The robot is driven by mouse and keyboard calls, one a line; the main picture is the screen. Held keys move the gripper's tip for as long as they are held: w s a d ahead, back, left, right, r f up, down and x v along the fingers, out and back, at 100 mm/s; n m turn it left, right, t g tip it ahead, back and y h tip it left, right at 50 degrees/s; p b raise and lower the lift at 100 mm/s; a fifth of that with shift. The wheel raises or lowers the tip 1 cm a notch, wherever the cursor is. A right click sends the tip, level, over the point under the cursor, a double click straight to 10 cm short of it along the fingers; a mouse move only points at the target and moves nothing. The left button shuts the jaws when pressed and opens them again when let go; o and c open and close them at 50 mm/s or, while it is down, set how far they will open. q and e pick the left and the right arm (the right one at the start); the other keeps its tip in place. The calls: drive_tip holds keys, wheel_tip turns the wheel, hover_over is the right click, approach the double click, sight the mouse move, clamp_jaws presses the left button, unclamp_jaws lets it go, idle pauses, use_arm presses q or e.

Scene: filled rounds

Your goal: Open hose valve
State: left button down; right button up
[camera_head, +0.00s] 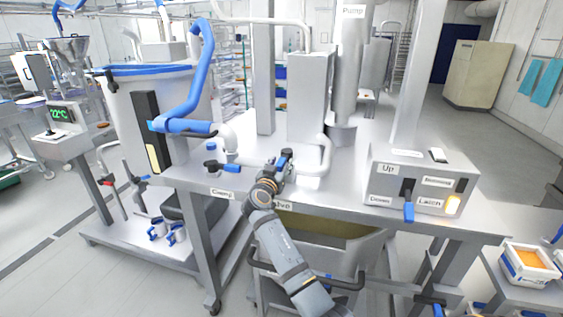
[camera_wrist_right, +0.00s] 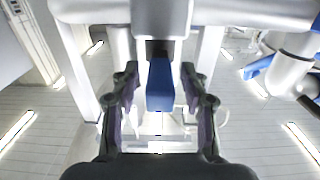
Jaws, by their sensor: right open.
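The hose valve's blue handle (camera_wrist_right: 160,86) shows in the right wrist view, hanging from a dark stem on a white pipe. My right gripper (camera_wrist_right: 160,74) is open, with one finger on each side of the handle and a gap on both sides. In the head view my right gripper (camera_head: 280,164) is at the pipe behind the partly covered "Valve" label (camera_head: 284,205), and it hides most of the handle there. The white pipe (camera_head: 321,160) bends down beside it. My left gripper is not in view.
A clamp with a blue-tipped handle (camera_head: 231,168) stands left of my right gripper. A control box (camera_head: 421,180) with labelled levers is at the right of the table. A blue hose (camera_head: 201,75) arches at the left. A crate (camera_head: 530,264) stands at lower right.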

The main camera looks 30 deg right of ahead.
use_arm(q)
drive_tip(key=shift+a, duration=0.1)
use_arm(e)
drive_tip(key=shift+c, duration=0.2)
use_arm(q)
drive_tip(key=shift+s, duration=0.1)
use_arm(e)
clamp_jaws()
